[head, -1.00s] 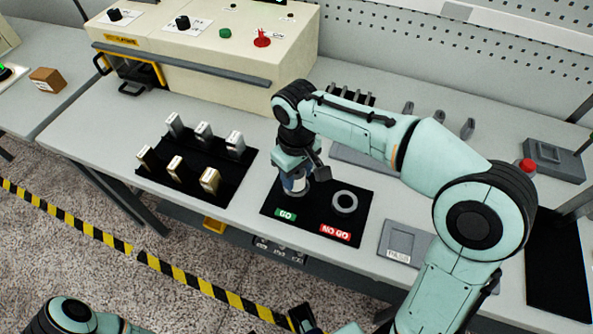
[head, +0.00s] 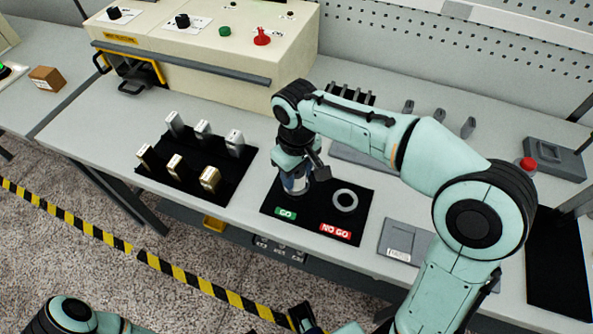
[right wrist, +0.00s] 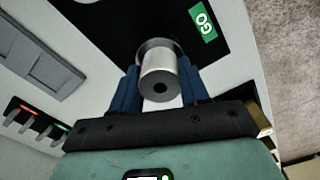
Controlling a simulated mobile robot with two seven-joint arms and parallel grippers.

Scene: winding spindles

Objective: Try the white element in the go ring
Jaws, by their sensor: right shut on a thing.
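The white element (right wrist: 158,68) is a pale cylinder with a dark hole in its near end, seen in the right wrist view. My right gripper (head: 295,184) is shut on it, with a blue finger on either side. The far end of the element is at the grey go ring (right wrist: 150,43), beside the green GO label (head: 286,214). The gripper hides most of this ring in the head view, and I cannot tell how deep the element sits. A dark blue part at the bottom edge may be my left gripper (head: 304,318); its jaws are not clear.
The no-go ring (head: 345,200) lies to the right on the same black mat (head: 315,222). A black mat with several upright metal pieces (head: 203,130) is to the left. A grey square tray (head: 398,240) lies to the right. A cream machine (head: 205,50) stands behind.

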